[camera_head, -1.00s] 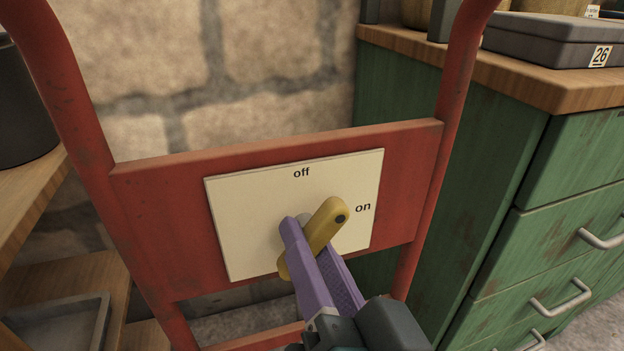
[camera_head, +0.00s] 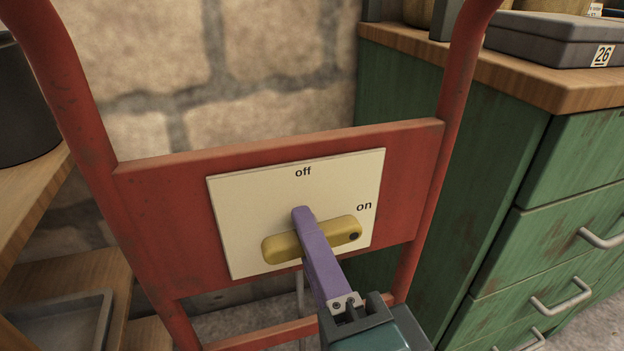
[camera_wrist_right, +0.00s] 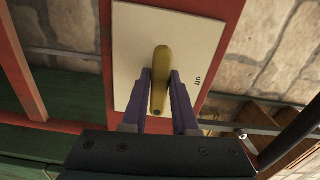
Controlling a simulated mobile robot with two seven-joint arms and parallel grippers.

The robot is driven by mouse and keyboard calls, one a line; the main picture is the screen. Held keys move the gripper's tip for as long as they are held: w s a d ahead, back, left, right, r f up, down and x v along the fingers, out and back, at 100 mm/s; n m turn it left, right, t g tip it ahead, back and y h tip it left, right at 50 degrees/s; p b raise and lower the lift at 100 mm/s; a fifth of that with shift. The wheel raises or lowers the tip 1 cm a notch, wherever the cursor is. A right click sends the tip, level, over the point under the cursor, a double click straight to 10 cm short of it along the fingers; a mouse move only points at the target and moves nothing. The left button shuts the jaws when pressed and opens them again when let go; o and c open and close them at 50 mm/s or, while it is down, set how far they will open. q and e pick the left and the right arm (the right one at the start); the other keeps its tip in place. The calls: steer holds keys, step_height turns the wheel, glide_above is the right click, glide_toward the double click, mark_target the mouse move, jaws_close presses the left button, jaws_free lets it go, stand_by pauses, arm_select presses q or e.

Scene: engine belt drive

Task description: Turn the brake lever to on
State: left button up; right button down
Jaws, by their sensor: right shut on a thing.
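The yellow brake lever (camera_head: 283,246) is mounted on a cream plate (camera_head: 240,200) marked "off" at the top and "on" at the right. The lever lies nearly level, its end with a dark dot pointing right, a little below the word "on". My right gripper (camera_head: 303,215) has its purple fingers shut on the lever near its middle. In the right wrist view the lever (camera_wrist_right: 160,75) sits between the two fingers (camera_wrist_right: 160,85). One finger mostly hides the other in the head view. My left gripper is not in view.
The plate is fixed to a red frame (camera_head: 160,190) with upright tubes on both sides. A green drawer cabinet (camera_head: 450,160) with metal handles stands close on the right. A wooden shelf (camera_head: 50,185) is at the left. A stone wall is behind.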

steer(key=shift+m, duration=0.5)
steer(key=c, duration=0.7)
jaws_free()
steer(key=p+v, duration=0.1)
steer(key=v, duration=0.9)
